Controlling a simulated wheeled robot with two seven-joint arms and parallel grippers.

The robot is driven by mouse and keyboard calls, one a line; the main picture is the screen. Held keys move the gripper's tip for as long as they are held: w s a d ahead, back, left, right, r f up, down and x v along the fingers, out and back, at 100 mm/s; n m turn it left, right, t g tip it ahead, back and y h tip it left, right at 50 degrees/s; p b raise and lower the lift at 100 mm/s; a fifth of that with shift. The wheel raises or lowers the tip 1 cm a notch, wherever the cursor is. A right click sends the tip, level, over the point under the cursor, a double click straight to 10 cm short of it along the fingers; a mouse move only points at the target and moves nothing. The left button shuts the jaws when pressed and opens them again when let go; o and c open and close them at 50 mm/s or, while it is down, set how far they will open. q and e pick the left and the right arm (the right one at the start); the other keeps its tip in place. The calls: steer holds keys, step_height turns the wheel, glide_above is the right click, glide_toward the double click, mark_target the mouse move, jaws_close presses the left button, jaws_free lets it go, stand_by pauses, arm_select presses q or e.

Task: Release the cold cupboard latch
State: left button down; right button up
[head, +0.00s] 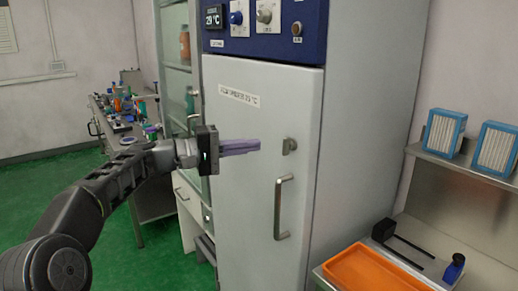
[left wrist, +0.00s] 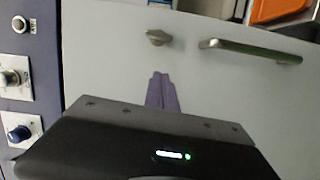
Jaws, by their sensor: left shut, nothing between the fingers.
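The cold cupboard (head: 262,170) is a tall white cabinet with a blue control panel (head: 265,30) on top; its door looks shut. The small metal latch (head: 289,146) sits near the door's right edge, above the vertical bar handle (head: 281,207). My left gripper (head: 258,145), with purple fingers, is shut and empty in front of the door, left of the latch in the head view and seemingly apart from it. In the left wrist view the latch (left wrist: 158,37) lies beyond the fingertips (left wrist: 160,75), with the bar handle (left wrist: 250,50) to its right. My right gripper is not in view.
An orange tray (head: 370,280), a black forked item (head: 384,230) and a blue bottle (head: 454,268) are on the metal bench at right. Two blue-framed filters (head: 443,132) stand on the shelf above. A cluttered bench (head: 120,130) and open green floor are at left.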

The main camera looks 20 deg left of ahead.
arm_select(q)
steer(key=b+v, duration=0.1)
steer(key=v, duration=0.5)
steer(key=shift+a, duration=0.3)
steer(key=shift+s, duration=0.1)
